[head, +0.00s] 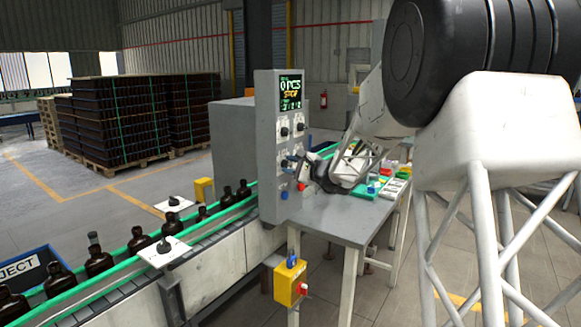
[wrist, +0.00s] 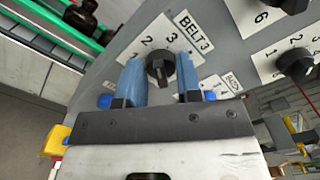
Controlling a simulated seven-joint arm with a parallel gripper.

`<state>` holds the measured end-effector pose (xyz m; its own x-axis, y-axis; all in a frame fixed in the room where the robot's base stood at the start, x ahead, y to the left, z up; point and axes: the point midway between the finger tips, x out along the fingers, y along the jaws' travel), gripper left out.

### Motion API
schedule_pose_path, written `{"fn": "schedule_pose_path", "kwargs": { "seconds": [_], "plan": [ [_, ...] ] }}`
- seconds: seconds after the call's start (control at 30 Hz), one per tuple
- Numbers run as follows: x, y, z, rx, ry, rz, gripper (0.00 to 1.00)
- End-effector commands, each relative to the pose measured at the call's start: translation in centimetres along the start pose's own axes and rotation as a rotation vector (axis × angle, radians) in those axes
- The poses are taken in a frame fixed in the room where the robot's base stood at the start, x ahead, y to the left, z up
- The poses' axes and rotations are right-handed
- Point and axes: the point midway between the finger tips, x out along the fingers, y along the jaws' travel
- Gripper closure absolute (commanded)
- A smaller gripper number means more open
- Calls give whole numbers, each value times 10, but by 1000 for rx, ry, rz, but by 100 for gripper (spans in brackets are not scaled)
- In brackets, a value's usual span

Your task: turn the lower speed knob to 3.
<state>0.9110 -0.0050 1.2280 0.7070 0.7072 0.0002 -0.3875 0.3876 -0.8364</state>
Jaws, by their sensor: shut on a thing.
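In the wrist view a black knob (wrist: 160,69) sits on a white scale plate, with the digits 2 and 3 readable above it and a label reading "BELT 3" beside them. My gripper (wrist: 160,75) has its two blue fingers on either side of this knob and is shut on it. I cannot tell which digit the knob points at. In the head view my gripper (head: 291,161) is at the lower part of the grey control panel (head: 266,120). It hides much of the lower knobs there.
The panel's display (head: 291,91) reads "0 PCS" and "STOP". Another black knob (wrist: 295,64) is close on the right in the wrist view. A grey table (head: 335,220) stands below my gripper. A conveyor with amber bottles (head: 99,261) runs on the left.

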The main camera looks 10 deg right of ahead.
Motion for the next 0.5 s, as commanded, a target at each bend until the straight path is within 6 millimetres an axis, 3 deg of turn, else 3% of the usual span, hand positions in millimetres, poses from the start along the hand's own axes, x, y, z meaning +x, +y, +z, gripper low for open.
{"fn": "schedule_pose_path", "kwargs": {
  "seconds": [0.5],
  "plan": [
    [0, -2, 0, 427, 0, 0, 91]
  ]
}}
